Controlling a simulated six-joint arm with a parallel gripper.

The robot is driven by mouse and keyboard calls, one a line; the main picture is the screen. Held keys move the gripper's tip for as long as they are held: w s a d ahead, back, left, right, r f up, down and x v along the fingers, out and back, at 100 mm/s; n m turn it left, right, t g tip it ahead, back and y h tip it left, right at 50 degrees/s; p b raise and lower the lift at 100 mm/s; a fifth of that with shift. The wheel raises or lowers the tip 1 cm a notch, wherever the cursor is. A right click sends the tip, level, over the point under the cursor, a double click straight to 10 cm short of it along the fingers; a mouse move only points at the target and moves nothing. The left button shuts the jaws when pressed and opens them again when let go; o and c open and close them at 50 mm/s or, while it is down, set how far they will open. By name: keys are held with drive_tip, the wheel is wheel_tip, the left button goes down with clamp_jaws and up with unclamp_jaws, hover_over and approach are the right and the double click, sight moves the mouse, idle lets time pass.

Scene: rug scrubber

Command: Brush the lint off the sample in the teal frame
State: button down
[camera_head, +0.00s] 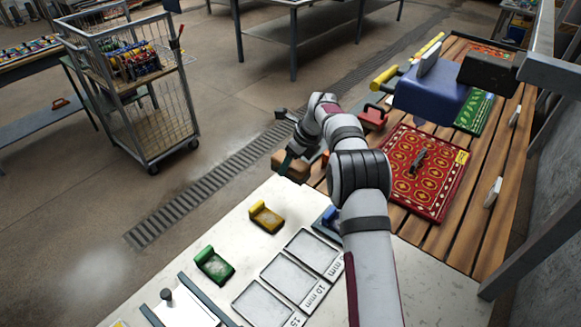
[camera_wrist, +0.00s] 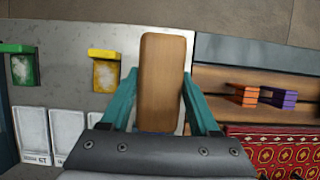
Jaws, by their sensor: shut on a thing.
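My gripper (camera_head: 283,166) is shut on a brown wooden block (camera_head: 296,168), probably the brush. In the wrist view the block (camera_wrist: 163,75) stands lengthwise between the two teal fingers; its underside and any bristles are hidden. It is held near the table's far edge. I cannot make out a clearly teal frame. A dark-barred frame (camera_head: 201,296) with a white sheet lies at the lower left, cut off by the picture edge. A red patterned rug sample (camera_head: 430,172) lies on the slatted bench, partly behind my arm. Lint cannot be made out.
Yellow (camera_head: 266,216), green (camera_head: 214,265) and blue (camera_head: 328,221) tools stand on the white table. Labelled pale trays (camera_head: 290,277) lie near them. A blue machine (camera_head: 430,97) and green rug (camera_head: 475,113) are on the slatted bench (camera_head: 467,237). A wire cart (camera_head: 150,95) stands beyond.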

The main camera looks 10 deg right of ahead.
drive_tip(key=c, duration=0.8)
unclamp_jaws()
drive_tip(key=shift+c, duration=0.2)
drive_tip(key=c, duration=0.5)
drive_tip(key=s+d+r+n+g+h, duration=0.1)
drive_tip(key=s+r+n+g, duration=0.2)
drive_tip(key=s+r+n, duration=0.35)
drive_tip(key=s+d+r+n+g+h, duration=0.1)
drive_tip(key=s+r+n+g, duration=0.15)
drive_tip(key=s+n, duration=0.7)
drive_tip(key=s+d+r+n+g+h, duration=0.1)
drive_tip(key=s+d+r+n+g, duration=0.1)
drive_tip(key=s+r+n, duration=0.6)
drive_tip(key=n+t+h, duration=0.3)
drive_tip(key=n+t, duration=0.5)
drive_tip(key=n, duration=2.2)
hover_over(330, 220)
drive_tip(key=s+d, duration=0.2)
drive_tip(key=s, duration=0.1)
drive_tip(key=shift+g, duration=0.25)
drive_tip(key=shift+s+a+f, duration=0.1)
drive_tip(key=shift+f, duration=5.95)
drive_tip(key=shift+s+a+f, duration=0.1)
drive_tip(key=shift+f, duration=5.95)
